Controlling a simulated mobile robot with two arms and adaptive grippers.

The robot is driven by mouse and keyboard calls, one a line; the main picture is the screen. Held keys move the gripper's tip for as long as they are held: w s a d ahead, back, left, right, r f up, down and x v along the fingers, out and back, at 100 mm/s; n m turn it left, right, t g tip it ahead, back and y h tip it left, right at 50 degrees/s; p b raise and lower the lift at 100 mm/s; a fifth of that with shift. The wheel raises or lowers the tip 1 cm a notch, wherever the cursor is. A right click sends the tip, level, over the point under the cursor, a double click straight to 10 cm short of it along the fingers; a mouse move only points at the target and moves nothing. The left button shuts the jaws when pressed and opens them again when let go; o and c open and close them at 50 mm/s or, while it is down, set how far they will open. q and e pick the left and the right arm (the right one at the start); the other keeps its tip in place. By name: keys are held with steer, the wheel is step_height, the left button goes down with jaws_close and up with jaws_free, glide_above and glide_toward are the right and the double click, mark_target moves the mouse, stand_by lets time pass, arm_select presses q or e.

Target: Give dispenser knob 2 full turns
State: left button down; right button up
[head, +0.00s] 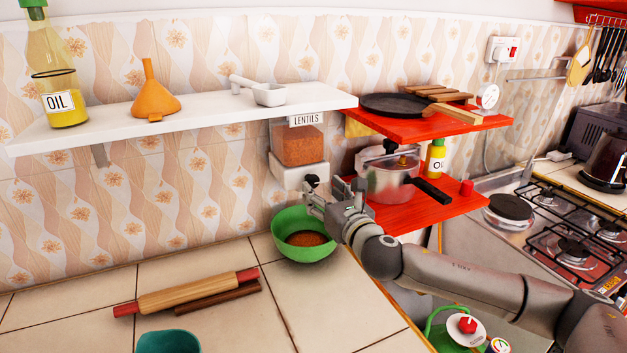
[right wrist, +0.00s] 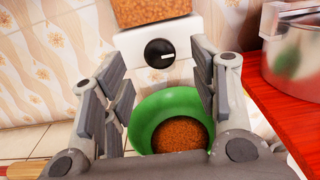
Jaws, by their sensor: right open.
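The lentils dispenser (head: 299,142) is mounted on the wall under the white shelf, with lentils visible in its clear box. Its black knob (head: 311,181) sits on the white base; in the right wrist view the knob (right wrist: 159,53) has a white mark pointing right. A green bowl (head: 291,244) stands below with lentils inside; it also shows in the right wrist view (right wrist: 146,108). My right gripper (head: 316,196) is open and empty, in front of and a little below the knob. In the right wrist view the knob lies ahead, beyond the spread fingers (right wrist: 162,88). My left gripper is not in view.
A red two-level shelf (head: 425,212) stands right of the dispenser, holding a pressure cooker (head: 391,179) close to my right gripper. A rolling pin (head: 187,292) lies on the tiled counter.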

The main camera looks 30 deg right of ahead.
mark_target(314, 182)
steer(key=shift+w+d+p, duration=0.1)
steer(key=shift+w+p, duration=0.3)
steer(key=shift+w, duration=2.4)
steer(key=c, duration=1)
